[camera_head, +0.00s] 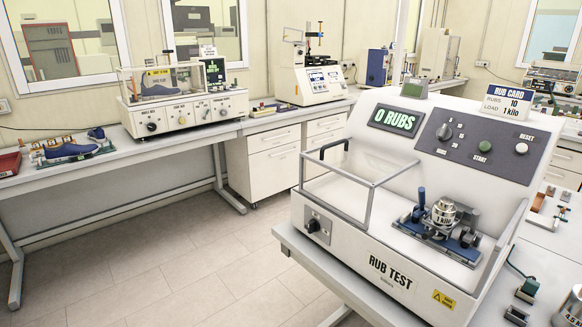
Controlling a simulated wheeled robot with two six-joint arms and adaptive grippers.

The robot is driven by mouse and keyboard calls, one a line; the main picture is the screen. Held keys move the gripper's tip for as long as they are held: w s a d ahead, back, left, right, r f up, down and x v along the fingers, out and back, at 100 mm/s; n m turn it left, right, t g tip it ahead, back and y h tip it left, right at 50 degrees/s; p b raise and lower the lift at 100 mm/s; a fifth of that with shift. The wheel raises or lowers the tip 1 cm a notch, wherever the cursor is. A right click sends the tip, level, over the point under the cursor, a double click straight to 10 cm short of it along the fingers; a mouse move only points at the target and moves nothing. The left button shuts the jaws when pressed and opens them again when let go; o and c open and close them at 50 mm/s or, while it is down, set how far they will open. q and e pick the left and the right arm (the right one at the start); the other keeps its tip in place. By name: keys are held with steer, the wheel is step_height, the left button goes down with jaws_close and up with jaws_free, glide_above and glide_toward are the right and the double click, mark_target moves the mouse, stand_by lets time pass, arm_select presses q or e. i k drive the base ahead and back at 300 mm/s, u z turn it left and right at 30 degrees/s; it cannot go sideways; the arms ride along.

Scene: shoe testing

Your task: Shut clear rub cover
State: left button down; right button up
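The rub test machine (375,262) stands on the right bench, with "RUB TEST" on its front and "0 RUBS" on its display (395,119). The clear rub cover (371,186) shows as a grey-edged frame at the left of its deck, with a dark handle (334,148) at the upper left. The cover appears to stand left of the rub fixture (430,222), which looks uncovered. The clear panels are hard to make out. A 1 kilo weight (445,212) sits on the fixture. Neither of my grippers is in view.
A rub card (508,101) reading 10 rubs, 1 kilo stands on top of the machine. A dark knob (313,226) is on its front left. Small parts and a weight (570,306) lie on the bench at right. The floor (190,280) at left is clear.

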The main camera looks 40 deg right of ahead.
mark_target(303, 155)
steer(key=z, duration=0.4)
steer(key=i, duration=0.85)
steer(key=z, duration=0.7)
